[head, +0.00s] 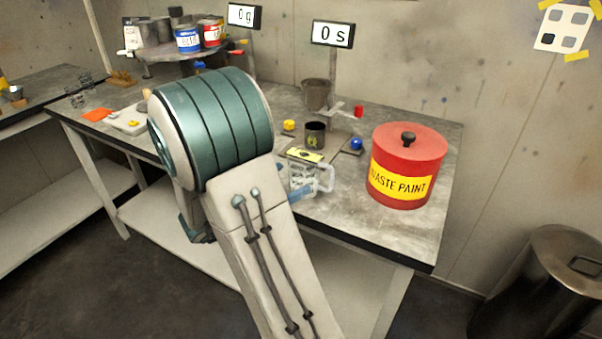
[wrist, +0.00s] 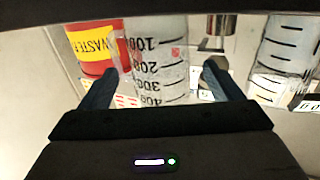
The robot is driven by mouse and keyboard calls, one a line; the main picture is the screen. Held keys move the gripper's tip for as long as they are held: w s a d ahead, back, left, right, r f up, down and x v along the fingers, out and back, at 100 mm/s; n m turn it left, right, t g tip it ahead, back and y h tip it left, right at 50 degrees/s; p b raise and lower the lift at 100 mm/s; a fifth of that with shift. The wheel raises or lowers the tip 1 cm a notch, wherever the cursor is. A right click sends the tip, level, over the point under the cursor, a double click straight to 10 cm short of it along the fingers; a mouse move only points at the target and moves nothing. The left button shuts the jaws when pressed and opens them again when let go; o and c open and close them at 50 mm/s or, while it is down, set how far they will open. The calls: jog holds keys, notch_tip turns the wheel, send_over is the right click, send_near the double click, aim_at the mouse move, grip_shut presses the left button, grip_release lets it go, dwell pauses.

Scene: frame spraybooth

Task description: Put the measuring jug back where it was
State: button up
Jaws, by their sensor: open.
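The clear measuring jug (head: 304,176) stands upright near the front edge of the table, its handle on the right in the head view. In the wrist view the jug (wrist: 160,70), with black marks from 100 to 400, lies between the two fingers of my gripper (wrist: 160,78). The fingers are spread with a visible gap on the right side; whether the left finger touches the jug is unclear. In the head view a bluish finger of my gripper shows low at the jug, and my arm hides the rest.
A red waste paint can (head: 405,168) stands right of the jug. Another marked clear vessel (wrist: 285,55) shows at right in the wrist view. Table is clear at front right.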

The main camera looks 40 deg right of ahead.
jog(key=w+a+r+n+t+y, duration=0.1)
jog(key=w+a+n+t+y, duration=0.45)
jog(key=a+y, duration=0.35)
jog(key=w+a+r+n+t+y, duration=0.1)
jog(key=w+a+n+t+y, duration=0.5)
jog(key=a, duration=0.4)
jog(key=s+f+n+g+y, duration=0.1)
jog(key=s+n+g, duration=0.2)
jog(key=s, duration=0.9)
jog(key=s+a+f+n+g+y, duration=0.1)
jog(key=s+g, duration=0.5)
jog(key=s, duration=0.6)
jog(key=f+n+y, duration=0.1)
jog(key=n, duration=0.1)
jog(key=shift+s+a+f+n, duration=0.2)
jog(key=shift+s+a+n, duration=0.1)
jog(key=shift+s+n, duration=0.05)
jog(key=shift+g, duration=0.25)
